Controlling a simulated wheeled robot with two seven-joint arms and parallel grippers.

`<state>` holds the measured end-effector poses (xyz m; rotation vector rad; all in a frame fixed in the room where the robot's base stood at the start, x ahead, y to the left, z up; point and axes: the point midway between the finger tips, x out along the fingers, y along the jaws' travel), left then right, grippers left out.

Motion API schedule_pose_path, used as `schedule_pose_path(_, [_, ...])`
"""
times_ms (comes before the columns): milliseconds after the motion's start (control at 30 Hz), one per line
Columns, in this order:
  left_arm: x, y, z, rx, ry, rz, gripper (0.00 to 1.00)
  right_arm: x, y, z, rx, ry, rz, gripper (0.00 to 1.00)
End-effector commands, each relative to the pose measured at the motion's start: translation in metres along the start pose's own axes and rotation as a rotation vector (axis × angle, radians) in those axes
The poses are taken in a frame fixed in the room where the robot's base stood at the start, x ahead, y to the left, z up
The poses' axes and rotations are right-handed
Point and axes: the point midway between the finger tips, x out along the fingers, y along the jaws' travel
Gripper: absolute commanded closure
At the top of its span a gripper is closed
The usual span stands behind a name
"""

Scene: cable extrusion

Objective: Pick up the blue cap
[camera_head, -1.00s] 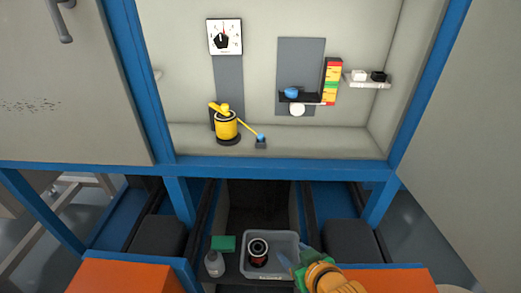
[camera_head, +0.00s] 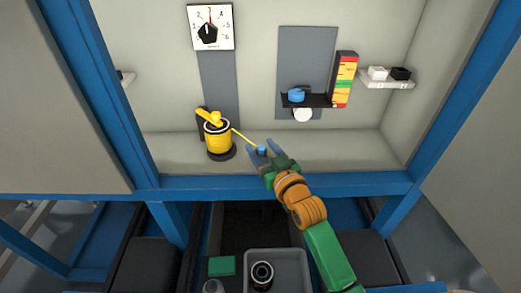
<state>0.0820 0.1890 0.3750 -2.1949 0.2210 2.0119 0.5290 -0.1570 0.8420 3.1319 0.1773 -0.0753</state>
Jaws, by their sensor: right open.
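A small blue cap (camera_head: 261,149) sits on the cabinet floor at the end of a thin yellow rod or cable. My right gripper (camera_head: 264,146) is open, with its grey-blue fingers on either side of this cap in the picture; whether they touch it, I cannot tell. The dark block seen under the cap before is now mostly hidden by the gripper. A second, larger blue round piece (camera_head: 297,95) rests on a black shelf on the back wall. My left gripper is not in view.
A yellow cylinder (camera_head: 218,140) with a lever stands left of the gripper. A dial (camera_head: 211,28) hangs above it. The blue cabinet frame (camera_head: 340,186) runs under my right arm. A grey bin (camera_head: 302,262) with a black-and-white round part stands below. The floor right of the gripper is clear.

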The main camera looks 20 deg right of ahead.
Motion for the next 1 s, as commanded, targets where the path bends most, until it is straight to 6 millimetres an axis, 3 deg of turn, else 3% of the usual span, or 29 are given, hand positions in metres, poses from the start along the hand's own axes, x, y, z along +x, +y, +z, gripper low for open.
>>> schedule_pose_path(267, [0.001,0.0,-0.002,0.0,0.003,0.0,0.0,0.007,0.0,0.001,0.0,-0.001,-0.001,0.38])
schedule_pose_path(500, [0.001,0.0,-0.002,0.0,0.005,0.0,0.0,0.007,0.0,0.001,0.0,-0.001,0.0,1.0])
schedule_pose_path(867, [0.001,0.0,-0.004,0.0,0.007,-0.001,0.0,0.007,0.0,-0.001,0.0,-0.001,0.0,1.0])
schedule_pose_path(1000, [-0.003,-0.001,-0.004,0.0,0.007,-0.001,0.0,0.006,0.0,-0.014,0.0,0.002,0.0,1.0])
